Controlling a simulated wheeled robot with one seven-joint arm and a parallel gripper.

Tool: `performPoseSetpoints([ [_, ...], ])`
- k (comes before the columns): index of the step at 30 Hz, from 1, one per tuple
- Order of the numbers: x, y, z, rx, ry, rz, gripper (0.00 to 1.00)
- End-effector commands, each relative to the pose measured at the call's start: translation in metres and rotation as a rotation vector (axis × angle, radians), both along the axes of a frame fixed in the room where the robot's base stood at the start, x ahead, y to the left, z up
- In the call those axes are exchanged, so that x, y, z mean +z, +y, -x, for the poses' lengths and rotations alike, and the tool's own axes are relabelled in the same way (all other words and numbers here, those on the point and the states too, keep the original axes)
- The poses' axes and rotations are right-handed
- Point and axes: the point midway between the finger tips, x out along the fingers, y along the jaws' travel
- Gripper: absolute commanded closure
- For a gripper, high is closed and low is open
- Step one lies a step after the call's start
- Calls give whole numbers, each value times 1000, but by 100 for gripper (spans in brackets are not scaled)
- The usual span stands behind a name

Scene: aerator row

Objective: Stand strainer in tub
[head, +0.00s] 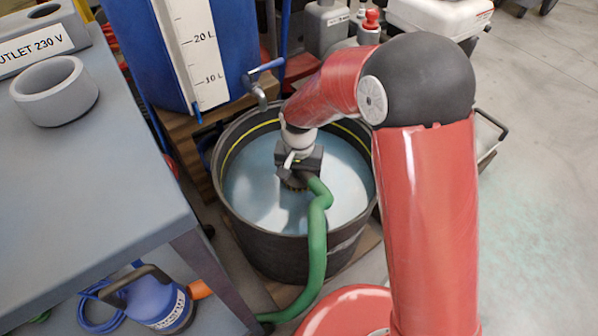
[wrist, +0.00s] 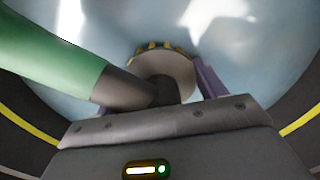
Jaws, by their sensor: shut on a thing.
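My gripper (head: 294,178) is inside the tub's rim, pointing down over the water. It is shut on the strainer (head: 292,184), which shows only as a dark ribbed piece in the head view. In the wrist view the strainer (wrist: 165,68) has a pale round top and a yellowish toothed edge, between the jaws. A green hose (head: 317,235) runs from it over the tub's front rim. Whether the strainer touches the bottom cannot be told.
A blue tank (head: 140,40) with a litre scale and a tap (head: 258,88) stands behind the tub. A grey bench (head: 90,190) with a grey ring (head: 55,90) is at left. A blue pump (head: 155,298) lies below it. Open floor (head: 540,200) is at right.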

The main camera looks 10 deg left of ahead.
Motion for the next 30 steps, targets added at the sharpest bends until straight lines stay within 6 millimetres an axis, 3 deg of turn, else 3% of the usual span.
performPoseSetpoints([
  [3,-19,0,0,0,-1,0,62],
  [30,-122,0,0,0,1,1,62],
])
